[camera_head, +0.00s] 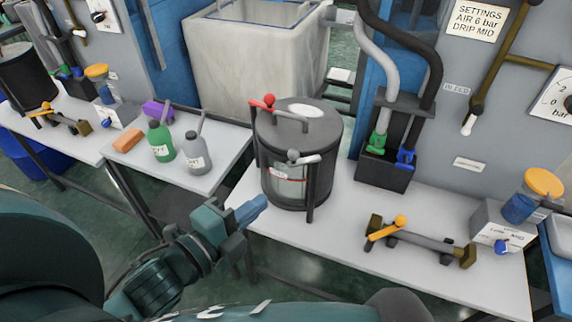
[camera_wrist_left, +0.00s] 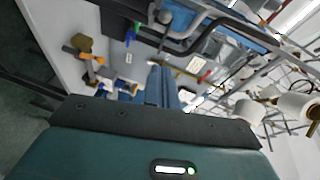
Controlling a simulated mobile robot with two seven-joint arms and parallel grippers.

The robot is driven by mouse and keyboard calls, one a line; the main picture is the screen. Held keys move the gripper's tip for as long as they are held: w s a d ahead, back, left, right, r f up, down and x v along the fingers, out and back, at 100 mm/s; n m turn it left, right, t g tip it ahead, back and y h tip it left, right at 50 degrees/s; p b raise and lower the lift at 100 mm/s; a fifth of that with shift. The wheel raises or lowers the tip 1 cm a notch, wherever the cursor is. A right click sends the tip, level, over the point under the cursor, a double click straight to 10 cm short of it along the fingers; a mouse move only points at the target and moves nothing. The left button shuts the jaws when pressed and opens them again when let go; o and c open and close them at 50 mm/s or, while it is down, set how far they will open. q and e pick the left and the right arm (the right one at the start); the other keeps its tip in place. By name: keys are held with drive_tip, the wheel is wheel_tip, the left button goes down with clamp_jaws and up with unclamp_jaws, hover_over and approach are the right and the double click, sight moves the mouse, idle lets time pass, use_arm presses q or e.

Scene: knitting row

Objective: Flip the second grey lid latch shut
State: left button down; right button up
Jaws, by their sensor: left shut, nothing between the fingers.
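A dark grey round pot (camera_head: 285,185) with a lid (camera_head: 300,128) stands upright on the white table in the head view. The lid carries a bar handle and a pale label. A red-knobbed latch (camera_head: 268,101) sits at its back left edge. A grey-knobbed latch (camera_head: 294,156) sits at its front edge, its light bar reaching right towards a dark post. I see only one grey latch clearly; the pot's far side is hidden. My left gripper (camera_head: 260,202) is shut and empty, left of the pot's lower front and apart from the latches. Its blue fingers show in the left wrist view (camera_wrist_left: 162,86).
A pipe piece with a yellow lever (camera_head: 398,224) lies right of the pot on the white table (camera_head: 350,235). A black block with green and blue hose ends (camera_head: 385,170) stands behind. Green and grey bottles (camera_head: 160,140) stand on the left table.

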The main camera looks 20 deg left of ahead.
use_arm(q)
drive_tip(key=w+a+p+x, duration=0.1)
drive_tip(key=a+p+x, duration=0.1)
drive_tip(key=x, duration=1)
drive_tip(key=shift+w+a+f, duration=0.25)
drive_tip(key=shift+w+f, duration=0.05)
drive_tip(key=shift+w, duration=0.05)
use_arm(e)
drive_tip(key=shift+s+d, duration=0.35)
drive_tip(key=shift+d, duration=0.1)
drive_tip(key=shift+h, duration=0.3)
